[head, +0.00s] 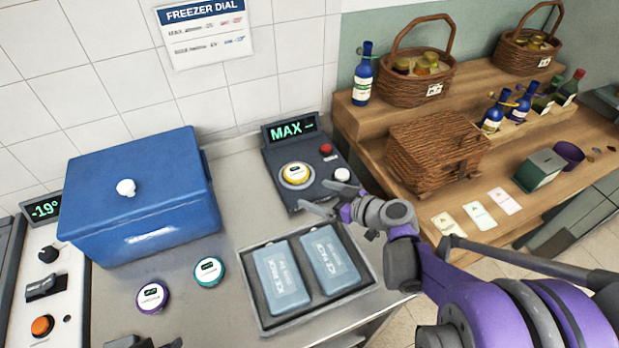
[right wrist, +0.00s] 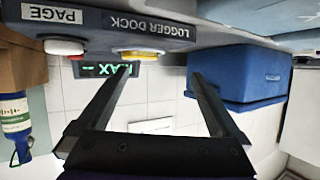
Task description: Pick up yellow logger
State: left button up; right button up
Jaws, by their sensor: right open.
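My right gripper (head: 318,197) is open and empty, just in front of the dock's near edge. Its two fingers (right wrist: 162,78) are spread, with nothing between them. Dark parts at the bottom left edge of the head view may be my left gripper; they are too cut off to judge.
A purple-rimmed logger (head: 152,296) and a teal-rimmed logger (head: 208,271) lie on the counter. A tray (head: 262,318) of two ice packs is near the dock. A blue box (head: 140,195) stands left.

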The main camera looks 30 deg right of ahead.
jog(key=d, duration=0.2)
jog(key=d+t, duration=0.1)
jog(key=shift+w+d, duration=0.3)
send_near(296, 171)
jog(key=shift+x, duration=3.75)
jog(key=shift+s, duration=0.1)
jog(key=c, duration=1.2)
